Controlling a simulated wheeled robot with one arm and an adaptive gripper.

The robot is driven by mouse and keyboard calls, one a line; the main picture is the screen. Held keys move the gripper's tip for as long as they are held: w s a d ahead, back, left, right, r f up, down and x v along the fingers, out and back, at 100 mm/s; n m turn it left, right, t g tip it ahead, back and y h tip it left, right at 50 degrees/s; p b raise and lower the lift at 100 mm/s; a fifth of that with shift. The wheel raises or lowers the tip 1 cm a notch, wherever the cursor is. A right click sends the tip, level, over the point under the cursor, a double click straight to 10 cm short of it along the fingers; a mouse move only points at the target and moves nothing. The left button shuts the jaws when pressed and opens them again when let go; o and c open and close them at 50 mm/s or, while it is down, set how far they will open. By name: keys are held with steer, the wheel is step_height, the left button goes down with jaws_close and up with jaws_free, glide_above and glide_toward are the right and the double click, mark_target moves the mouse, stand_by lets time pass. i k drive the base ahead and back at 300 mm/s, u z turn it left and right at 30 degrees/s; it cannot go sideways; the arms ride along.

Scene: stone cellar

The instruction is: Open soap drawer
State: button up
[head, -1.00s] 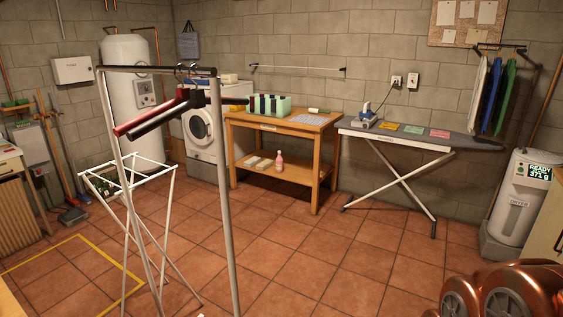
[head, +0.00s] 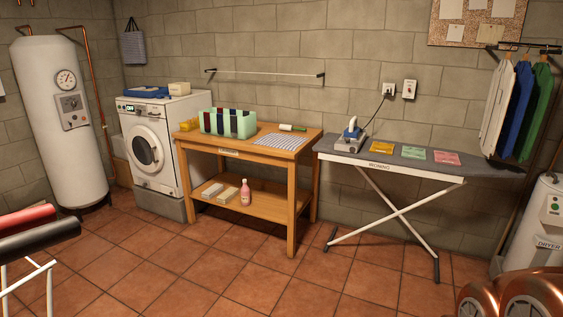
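The white washing machine (head: 153,150) stands against the back wall at left on a grey plinth, with its round dark door (head: 146,151) shut. A small lit display shows at the left of its top front panel (head: 146,109). The soap drawer cannot be made out clearly at this distance; no drawer is seen sticking out. My gripper is not in view; copper-coloured parts of my arm show at the bottom right.
A wooden table (head: 276,207) with a green divided box (head: 229,122) stands right of the washer. An ironing board (head: 415,161) is farther right. A boiler (head: 60,120) stands left. The tiled floor ahead is clear.

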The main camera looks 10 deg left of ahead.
mark_target(158, 111)
steer(key=u, duration=0.35)
steer(key=i, duration=1.5)
steer(key=u, duration=0.95)
steer(key=i, duration=2.55)
steer(key=u, duration=0.1)
steer(key=k, duration=0.65)
steer(key=u, duration=0.5)
steer(key=i, duration=1.65)
steer(key=u, duration=0.05)
